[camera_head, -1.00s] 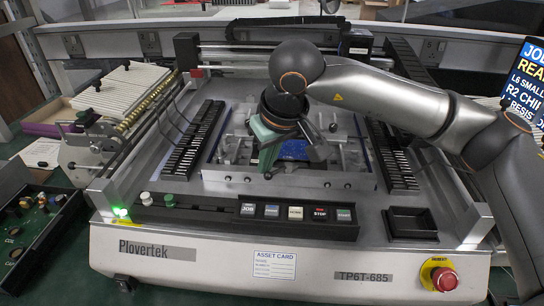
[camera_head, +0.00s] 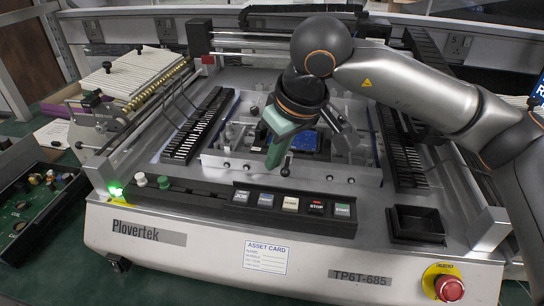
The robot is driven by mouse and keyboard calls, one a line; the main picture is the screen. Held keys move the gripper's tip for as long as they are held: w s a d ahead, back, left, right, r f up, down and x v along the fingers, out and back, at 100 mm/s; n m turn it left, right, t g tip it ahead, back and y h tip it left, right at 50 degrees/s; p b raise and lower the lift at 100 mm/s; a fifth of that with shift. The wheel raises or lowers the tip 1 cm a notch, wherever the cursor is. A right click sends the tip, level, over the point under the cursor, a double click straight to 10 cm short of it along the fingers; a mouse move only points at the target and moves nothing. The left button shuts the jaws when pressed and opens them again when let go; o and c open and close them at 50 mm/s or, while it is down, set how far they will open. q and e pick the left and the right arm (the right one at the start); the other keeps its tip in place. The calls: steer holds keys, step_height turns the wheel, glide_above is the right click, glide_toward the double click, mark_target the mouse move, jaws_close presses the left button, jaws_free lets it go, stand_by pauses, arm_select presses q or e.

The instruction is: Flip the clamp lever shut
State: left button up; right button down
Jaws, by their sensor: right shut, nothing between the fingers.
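My right gripper (camera_head: 277,158) reaches in from the right and points down over the front bar of the metal clamp frame (camera_head: 340,172). Its green fingers are shut with nothing between them. A small dark knob (camera_head: 285,172) shows just beside and below the fingertips; I cannot tell whether it belongs to the clamp lever or whether the fingers touch it. A blue board (camera_head: 306,142) lies inside the frame, partly hidden behind my gripper. The clamp lever cannot be clearly made out. My left gripper is not in view.
In front of the frame is a row of push buttons (camera_head: 291,204). A black empty tray (camera_head: 416,224) and a red emergency button (camera_head: 449,287) are at the right. Feeder racks flank the frame at left (camera_head: 196,125) and right (camera_head: 398,140). A dark box with a green board (camera_head: 37,218) stands at far left.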

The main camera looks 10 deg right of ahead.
steer(key=shift+s+d, duration=0.2)
steer(key=shift+d, duration=0.05)
stand_by(0.3)
stand_by(0.4)
steer(key=p+v, duration=0.1)
steer(key=v, duration=1.1)
steer(key=shift+r, duration=0.25)
steer(key=shift+s+d, duration=0.1)
steer(key=shift+s, duration=0.1)
